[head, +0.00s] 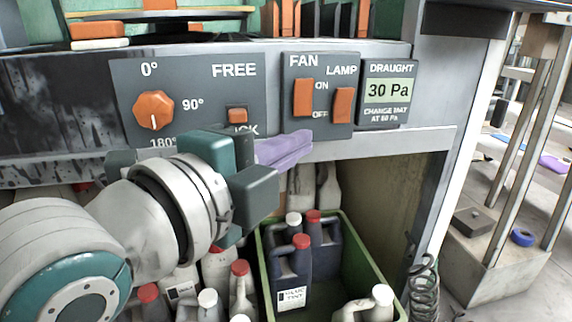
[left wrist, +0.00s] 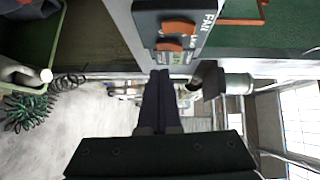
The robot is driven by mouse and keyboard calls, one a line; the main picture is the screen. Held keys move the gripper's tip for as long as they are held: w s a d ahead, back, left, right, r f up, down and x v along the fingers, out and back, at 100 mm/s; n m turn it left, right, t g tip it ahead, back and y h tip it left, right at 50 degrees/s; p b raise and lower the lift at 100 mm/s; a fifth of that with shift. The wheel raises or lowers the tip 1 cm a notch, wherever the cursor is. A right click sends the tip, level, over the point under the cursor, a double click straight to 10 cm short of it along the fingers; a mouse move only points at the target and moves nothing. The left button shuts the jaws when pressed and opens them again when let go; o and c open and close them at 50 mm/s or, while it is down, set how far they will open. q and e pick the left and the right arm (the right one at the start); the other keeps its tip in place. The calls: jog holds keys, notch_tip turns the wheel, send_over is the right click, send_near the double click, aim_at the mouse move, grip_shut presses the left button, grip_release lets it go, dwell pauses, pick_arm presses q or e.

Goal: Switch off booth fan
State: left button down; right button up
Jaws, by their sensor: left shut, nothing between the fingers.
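The fan switch (head: 304,97) is an orange rocker under the word FAN on a dark panel (head: 291,130). ON is printed beside its upper part and OFF beside its lower part; I cannot tell which end is pressed in. The lamp switch (head: 343,105) is a like rocker to its right. My left gripper (head: 304,141) is shut and empty, its purple fingers pointing right, just below the switch panel in the head view. In the left wrist view the shut fingers (left wrist: 160,76) point toward the panel, with the fan switch (left wrist: 179,27) beyond them. My right gripper is not in view.
Left of the switches is a panel with an orange knob (head: 154,110) and a FREE slider (head: 237,115). A draught display (head: 388,90) reading 30 Pa is at right. Below, a green crate (head: 365,255) holds bottles, and a coiled hose (head: 423,285) hangs beside it.

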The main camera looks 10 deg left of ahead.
pick_arm(q)
jog(key=a+p+v, duration=0.1)
jog(key=v, duration=0.5)
jog(key=shift+a+f, duration=0.2)
jog(key=shift+f, duration=0.05)
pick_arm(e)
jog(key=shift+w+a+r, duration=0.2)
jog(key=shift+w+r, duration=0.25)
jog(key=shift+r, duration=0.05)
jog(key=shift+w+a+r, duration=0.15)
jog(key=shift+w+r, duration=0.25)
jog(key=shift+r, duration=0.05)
pick_arm(q)
jog(key=s+a+r+n+g+y+p, duration=0.5)
jog(key=s+r+n+p, duration=0.6)
jog(key=p, duration=0.7)
jog(key=s+a+r+n+g+y+p, duration=0.3)
jog(key=s+a+r+n+g+p, duration=0.6)
jog(key=p, duration=0.9)
notch_tip(320, 180, up, 38)
jog(key=w+d+t+p, duration=0.1)
jog(key=d+t+p, duration=0.1)
jog(key=p, duration=3.3)
jog(key=shift+w+d+n, duration=0.15)
jog(key=shift+d+n, duration=0.2)
jog(key=shift+n, duration=0.05)
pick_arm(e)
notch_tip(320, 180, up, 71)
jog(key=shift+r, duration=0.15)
